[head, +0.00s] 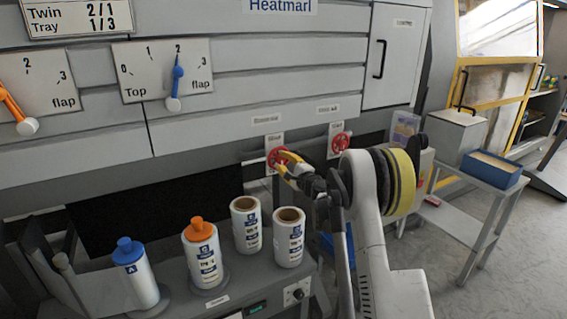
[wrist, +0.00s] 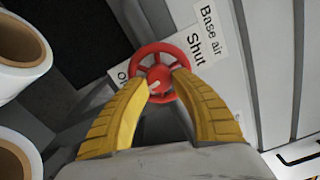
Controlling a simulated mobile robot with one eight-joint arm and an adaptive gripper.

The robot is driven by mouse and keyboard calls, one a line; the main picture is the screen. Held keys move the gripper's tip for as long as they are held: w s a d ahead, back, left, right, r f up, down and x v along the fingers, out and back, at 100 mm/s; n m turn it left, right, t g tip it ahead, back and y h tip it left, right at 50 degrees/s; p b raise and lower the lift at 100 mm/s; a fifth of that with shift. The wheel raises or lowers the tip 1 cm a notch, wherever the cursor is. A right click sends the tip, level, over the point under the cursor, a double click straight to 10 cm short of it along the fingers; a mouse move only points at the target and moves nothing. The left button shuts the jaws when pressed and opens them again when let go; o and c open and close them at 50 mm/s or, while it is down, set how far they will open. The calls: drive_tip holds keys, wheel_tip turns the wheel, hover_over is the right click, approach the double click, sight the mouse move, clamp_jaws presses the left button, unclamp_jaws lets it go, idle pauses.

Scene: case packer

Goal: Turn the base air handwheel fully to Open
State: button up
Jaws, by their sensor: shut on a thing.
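The red base air handwheel (wrist: 158,54) shows in the wrist view, in front of a plate (wrist: 205,38) lettered "Base air" and "Shut", with part of another word at its lower left. My gripper (wrist: 157,76) has its two yellow fingers on the wheel, one on each side of its lower part, and is shut on it. A pale mark shows near the wheel's middle. In the head view the handwheel (head: 273,157) sits low on the grey machine front, partly hidden by my gripper (head: 281,160).
A second red handwheel (head: 340,142) is close on the right. Bottles with a blue cap (head: 127,247) and an orange cap (head: 197,228), and two white rolls (head: 247,225) (head: 289,238), stand below left. A blue tray (head: 492,170) rests on a trolley at right.

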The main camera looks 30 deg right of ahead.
drive_tip(key=shift+m, duration=0.8)
drive_tip(key=o, duration=1.2)
drive_tip(key=s, duration=1.2)
drive_tip(key=shift+d, duration=0.2)
